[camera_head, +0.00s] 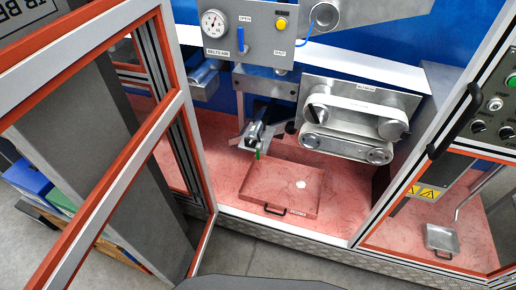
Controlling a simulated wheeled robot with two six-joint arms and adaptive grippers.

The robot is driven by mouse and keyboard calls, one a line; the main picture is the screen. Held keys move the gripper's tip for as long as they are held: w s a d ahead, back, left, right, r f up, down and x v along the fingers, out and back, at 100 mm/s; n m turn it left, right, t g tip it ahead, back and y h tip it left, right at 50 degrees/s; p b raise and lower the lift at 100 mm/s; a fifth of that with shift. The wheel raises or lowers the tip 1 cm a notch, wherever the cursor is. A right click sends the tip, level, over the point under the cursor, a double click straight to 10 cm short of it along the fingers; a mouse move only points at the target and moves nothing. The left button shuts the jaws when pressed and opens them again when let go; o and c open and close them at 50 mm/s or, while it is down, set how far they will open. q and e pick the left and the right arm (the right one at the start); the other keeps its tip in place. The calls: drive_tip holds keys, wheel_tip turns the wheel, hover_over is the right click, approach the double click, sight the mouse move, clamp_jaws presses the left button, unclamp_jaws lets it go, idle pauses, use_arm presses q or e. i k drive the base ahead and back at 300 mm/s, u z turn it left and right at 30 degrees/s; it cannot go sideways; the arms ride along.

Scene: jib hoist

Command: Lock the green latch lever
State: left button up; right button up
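A small green lever (257,154), the only green lever I make out, points down from the front of a grey metal bracket assembly (258,132) in the middle of the head view. It is above the back left corner of a red tray. It is too small to tell whether it is locked or open. Neither of my grippers shows, and nothing of mine touches the lever.
An open orange-framed door (100,150) fills the left side. The red tray (262,200) lies on the pink floor, holding a white piece. A belt unit (350,120) is right of the lever. A panel with a gauge and blue lever (241,38) is above.

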sight(258, 147)
drive_tip(key=k, duration=0.6)
drive_tip(key=z, duration=0.9)
drive_tip(key=i, duration=1.2)
drive_tip(key=u, duration=0.4)
